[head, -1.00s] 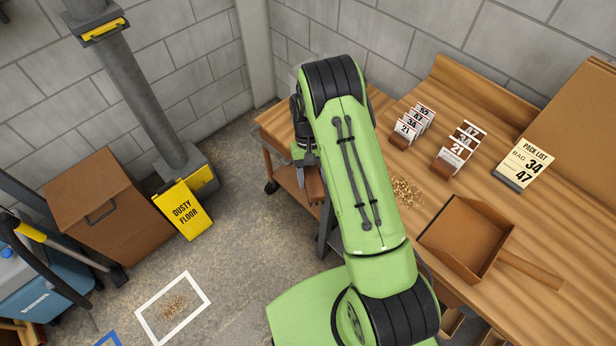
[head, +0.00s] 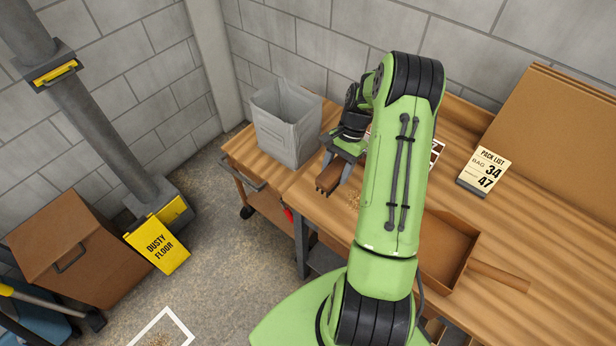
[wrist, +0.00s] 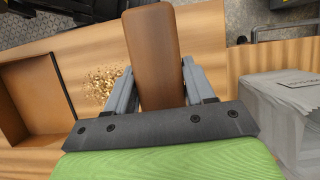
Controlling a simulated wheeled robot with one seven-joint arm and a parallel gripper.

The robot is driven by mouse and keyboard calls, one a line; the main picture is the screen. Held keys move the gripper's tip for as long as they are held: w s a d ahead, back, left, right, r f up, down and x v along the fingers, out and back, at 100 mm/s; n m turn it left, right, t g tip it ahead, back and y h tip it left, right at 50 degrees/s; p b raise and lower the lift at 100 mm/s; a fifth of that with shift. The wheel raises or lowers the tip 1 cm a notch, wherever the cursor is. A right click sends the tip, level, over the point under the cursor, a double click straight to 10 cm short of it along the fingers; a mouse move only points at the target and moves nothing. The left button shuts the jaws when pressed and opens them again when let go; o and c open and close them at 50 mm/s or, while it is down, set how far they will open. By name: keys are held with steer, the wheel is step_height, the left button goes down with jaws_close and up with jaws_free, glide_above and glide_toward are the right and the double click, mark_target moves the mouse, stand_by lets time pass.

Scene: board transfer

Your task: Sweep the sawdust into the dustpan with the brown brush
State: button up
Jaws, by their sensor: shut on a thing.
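My gripper (head: 342,166) is shut on the brown brush (head: 329,179) over the wooden bench. In the wrist view the brush (wrist: 152,45) sticks out from between the fingers (wrist: 152,90). The sawdust (head: 354,200) is a small tan heap on the bench, just right of the brush and partly hidden by my arm. In the wrist view the sawdust (wrist: 100,84) lies left of the brush, apart from it. The brown dustpan (head: 446,250) lies on the bench beyond the sawdust, its left part hidden by my arm. It also shows in the wrist view (wrist: 32,88).
A grey bin (head: 287,125) stands at the bench's left end, close to my gripper. A pack list sign (head: 484,172) and a brown board (head: 555,140) are at the back right. Number cards (head: 437,150) are mostly hidden behind my arm.

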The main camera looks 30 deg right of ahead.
steer(key=s+d+r+m+t, duration=0.1)
steer(key=s+d+r+m, duration=0.1)
steer(key=d+m, duration=0.15)
steer(key=shift+n, duration=0.25)
steer(key=f+b, duration=0.4)
steer(key=f, duration=0.1)
steer(key=shift+s+d+f, duration=0.15)
steer(key=shift+d+f, duration=0.05)
steer(key=shift+r, duration=0.1)
steer(key=shift+r, duration=0.1)
